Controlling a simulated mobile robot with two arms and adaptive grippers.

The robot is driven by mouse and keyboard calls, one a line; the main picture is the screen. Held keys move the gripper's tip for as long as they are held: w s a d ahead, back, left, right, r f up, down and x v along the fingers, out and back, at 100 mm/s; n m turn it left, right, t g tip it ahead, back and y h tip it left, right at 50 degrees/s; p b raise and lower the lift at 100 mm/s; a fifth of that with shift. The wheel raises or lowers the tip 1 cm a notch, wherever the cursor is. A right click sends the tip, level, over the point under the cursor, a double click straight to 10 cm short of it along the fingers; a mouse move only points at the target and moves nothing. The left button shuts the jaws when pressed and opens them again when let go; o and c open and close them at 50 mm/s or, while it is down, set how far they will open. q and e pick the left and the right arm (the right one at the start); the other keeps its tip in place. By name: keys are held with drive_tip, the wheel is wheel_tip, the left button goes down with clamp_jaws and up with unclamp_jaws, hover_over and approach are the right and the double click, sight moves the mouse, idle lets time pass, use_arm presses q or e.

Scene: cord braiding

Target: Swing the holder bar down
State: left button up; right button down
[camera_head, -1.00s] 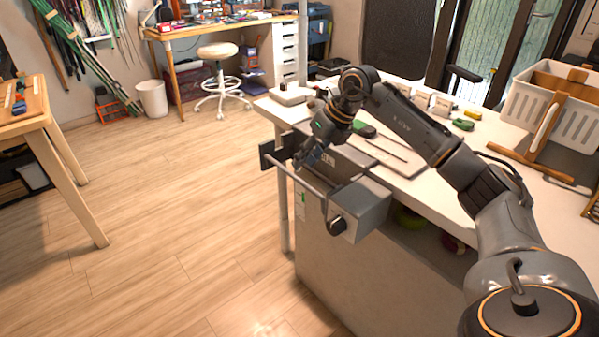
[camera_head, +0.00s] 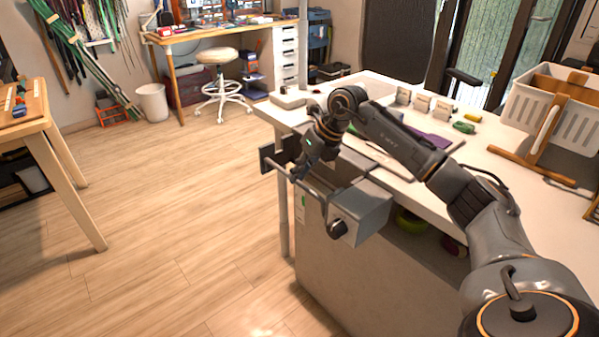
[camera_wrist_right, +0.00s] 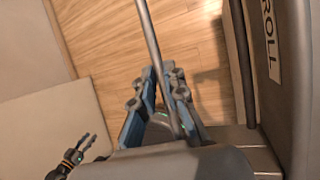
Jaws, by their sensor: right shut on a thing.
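The holder bar (camera_head: 318,191) is a thin grey rod along the outer side of a grey box-like holder (camera_head: 366,212) at the bench edge. A crank arm with a dark knob (camera_head: 338,229) joins it at the near end. My right gripper (camera_head: 298,174) is at the bar's far part, reaching from above. In the right wrist view the bar (camera_wrist_right: 149,35) runs between the blue-grey fingers of this gripper (camera_wrist_right: 162,75), which is shut on it. My left gripper (camera_wrist_right: 88,142) shows small at lower left there, its fingers apart and empty.
The white bench (camera_head: 480,160) carries a white basket (camera_head: 553,112), a wooden stand and small items behind my right arm. Open wooden floor (camera_head: 190,220) lies left of the holder. A wooden table (camera_head: 45,125) stands at far left.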

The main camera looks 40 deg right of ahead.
drive_tip(key=shift+r, duration=0.1)
use_arm(q)
wheel_tip(320, 180, down, 7)
drive_tip(key=p, duration=0.2)
drive_tip(key=shift+w+r, duration=0.15)
drive_tip(key=shift+w, duration=0.2)
use_arm(e)
drive_tip(key=a+f+n+t+h, duration=0.2)
drive_tip(key=a+f+n+h, duration=0.2)
drive_tip(key=h, duration=1.3)
drive_tip(key=a+f, duration=0.3)
drive_tip(key=f, duration=0.1)
drive_tip(key=shift+s+a+t+h, duration=0.3)
drive_tip(key=shift+t+h, duration=0.1)
